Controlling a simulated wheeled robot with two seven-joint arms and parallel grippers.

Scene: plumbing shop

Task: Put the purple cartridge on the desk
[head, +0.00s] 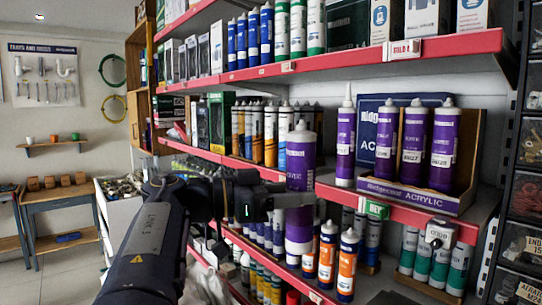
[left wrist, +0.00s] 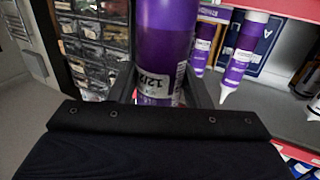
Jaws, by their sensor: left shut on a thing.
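My left gripper (head: 292,200) is shut on a purple cartridge (head: 300,160) with a white lower band. It holds the cartridge upright, in front of the shelves and apart from the display. In the left wrist view the held cartridge (left wrist: 165,40) stands between the fingers, with a white label partly readable. Similar purple cartridges (head: 412,145) stand in an acrylic display box, and another (head: 345,140) stands beside it. A wooden-topped bench (head: 60,197) is at the far left; I cannot tell whether it is the desk. My right gripper is not in view.
Red-edged shelves (head: 400,215) full of cartridges and boxes fill the middle and right. Dark bins (head: 525,200) stand at the right edge. A white unit (head: 118,215) with small parts stands behind my left arm. Open floor (head: 65,270) shows at lower left.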

